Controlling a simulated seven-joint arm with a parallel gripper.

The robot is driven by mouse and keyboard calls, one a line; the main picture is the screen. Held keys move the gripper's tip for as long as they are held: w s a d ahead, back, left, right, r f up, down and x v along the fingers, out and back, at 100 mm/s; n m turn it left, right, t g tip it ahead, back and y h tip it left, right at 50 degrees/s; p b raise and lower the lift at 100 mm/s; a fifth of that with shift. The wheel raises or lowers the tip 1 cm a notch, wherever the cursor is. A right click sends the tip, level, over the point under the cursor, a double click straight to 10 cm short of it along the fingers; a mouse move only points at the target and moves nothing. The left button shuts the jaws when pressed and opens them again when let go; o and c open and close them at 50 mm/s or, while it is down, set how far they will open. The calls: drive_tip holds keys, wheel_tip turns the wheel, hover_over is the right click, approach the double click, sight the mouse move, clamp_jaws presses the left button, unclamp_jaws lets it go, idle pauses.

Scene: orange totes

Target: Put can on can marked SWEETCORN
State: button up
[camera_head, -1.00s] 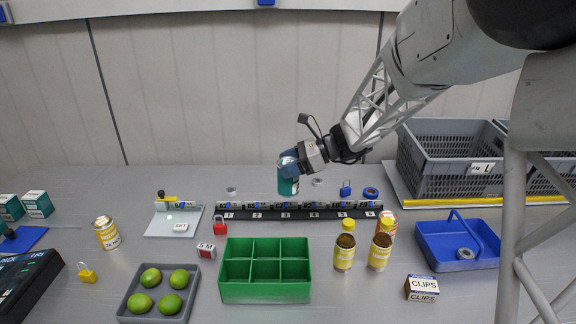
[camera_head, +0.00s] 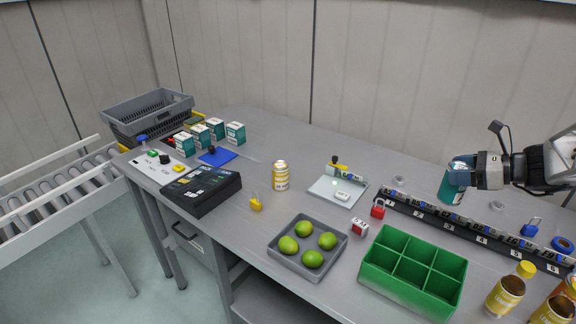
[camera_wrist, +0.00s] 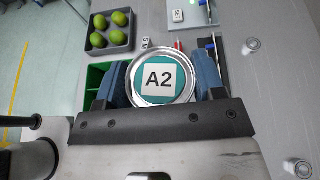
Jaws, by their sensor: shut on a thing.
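My gripper (camera_head: 464,172) is shut on a teal can (camera_head: 451,190) and holds it upright above the numbered rack at the right. In the wrist view the can's top (camera_wrist: 160,78) reads A2 and sits between the two blue fingers of my gripper (camera_wrist: 160,84). A yellow and white can (camera_head: 280,176) stands alone on the table left of centre, well to the left of my gripper. Its lettering is too small to read, so I cannot tell whether it is the SWEETCORN can.
A grey tray of limes (camera_head: 274,247), a green divided bin (camera_head: 371,285) and a black numbered rack (camera_head: 480,233) fill the front and right. A black device (camera_head: 203,190) and several teal boxes (camera_head: 235,131) stand left. The back middle is clear.

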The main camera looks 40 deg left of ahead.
drive_tip(key=s+a+f, duration=0.1)
drive_tip(key=s+a, duration=0.4)
drive_tip(key=a, duration=0.8)
drive_tip(key=s+a+g, duration=0.1)
drive_tip(key=s+a, duration=0.3)
drive_tip(key=a, duration=0.9)
drive_tip(key=s+a+f+n, duration=0.1)
drive_tip(key=s+a, duration=0.4)
drive_tip(key=a, duration=0.9)
drive_tip(key=shift+s+f+g, duration=0.3)
drive_tip(key=shift+s+g, duration=0.05)
drive_tip(key=shift+g, duration=0.05)
drive_tip(key=w+a+f, duration=0.1)
drive_tip(key=w+a, duration=0.9)
drive_tip(key=a, duration=0.2)
drive_tip(key=shift+w+f, duration=0.25)
drive_tip(key=shift+w, duration=0.1)
drive_tip(key=shift+f, duration=0.1)
drive_tip(key=shift+f, duration=1.65)
drive_tip(key=shift+f, duration=0.15)
